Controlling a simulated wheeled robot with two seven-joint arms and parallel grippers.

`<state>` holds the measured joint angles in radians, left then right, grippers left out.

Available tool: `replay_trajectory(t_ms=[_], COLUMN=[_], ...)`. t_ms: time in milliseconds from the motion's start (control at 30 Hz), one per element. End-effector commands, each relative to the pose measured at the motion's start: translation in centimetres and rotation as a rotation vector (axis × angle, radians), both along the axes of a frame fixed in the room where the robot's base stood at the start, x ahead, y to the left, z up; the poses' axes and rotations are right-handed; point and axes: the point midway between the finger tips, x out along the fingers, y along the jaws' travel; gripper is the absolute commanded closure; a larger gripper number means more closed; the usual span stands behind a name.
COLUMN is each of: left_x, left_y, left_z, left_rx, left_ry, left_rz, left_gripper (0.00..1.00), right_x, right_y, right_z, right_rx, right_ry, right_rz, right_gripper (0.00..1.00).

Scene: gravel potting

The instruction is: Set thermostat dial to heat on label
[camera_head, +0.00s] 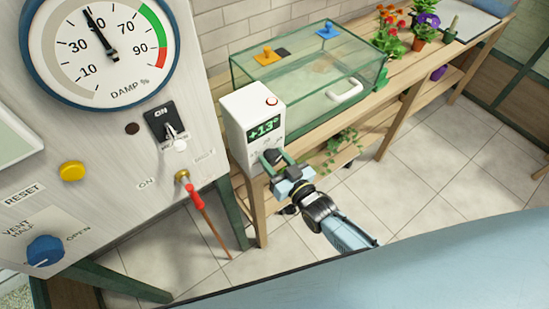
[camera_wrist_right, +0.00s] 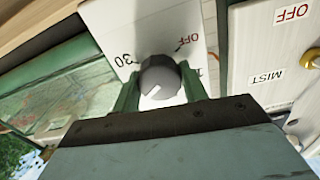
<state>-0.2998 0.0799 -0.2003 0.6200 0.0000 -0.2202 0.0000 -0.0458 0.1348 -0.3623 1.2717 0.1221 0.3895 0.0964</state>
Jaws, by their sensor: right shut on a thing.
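The thermostat (camera_head: 252,108) is a white box with a green display reading +13° and a red spot on top, standing at the near end of the wooden bench. Its dial (camera_wrist_right: 160,79) is a dark grey knob with a paler face and a white pointer line. My left gripper is not in view.
A metal panel (camera_head: 110,135) with a gauge, switches and a blue knob (camera_head: 44,251) fills the left. A red-handled lever (camera_head: 194,195) juts from it near the thermostat. A glass tank (camera_head: 300,70) and flower pots (camera_head: 419,40) stand along the bench. The tiled floor (camera_head: 430,165) is clear.

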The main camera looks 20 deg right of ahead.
Motion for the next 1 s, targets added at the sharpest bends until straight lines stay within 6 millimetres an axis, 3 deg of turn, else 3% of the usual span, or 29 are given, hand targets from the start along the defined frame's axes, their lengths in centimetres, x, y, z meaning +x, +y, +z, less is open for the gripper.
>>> replay_trajectory(t_ms=[667, 700, 833, 1000], left_x=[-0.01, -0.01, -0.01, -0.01], left_y=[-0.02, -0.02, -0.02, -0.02], left_z=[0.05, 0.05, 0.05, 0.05], left_rx=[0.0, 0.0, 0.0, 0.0], left_ry=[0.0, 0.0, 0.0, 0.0], left_rz=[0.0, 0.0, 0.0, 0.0], left_gripper=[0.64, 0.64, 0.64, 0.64], right_x=[-0.03, -0.03, -0.02, -0.01], right_y=[-0.02, -0.02, -0.02, -0.02], right_z=[-0.07, -0.07, -0.06, -0.03], right_rx=[0.055, 0.055, 0.054, 0.054], right_ry=[0.022, 0.022, 0.021, 0.02], right_rz=[-0.001, -0.001, 0.0, 0.0], right_gripper=[0.8, 0.52, 0.35, 0.35])
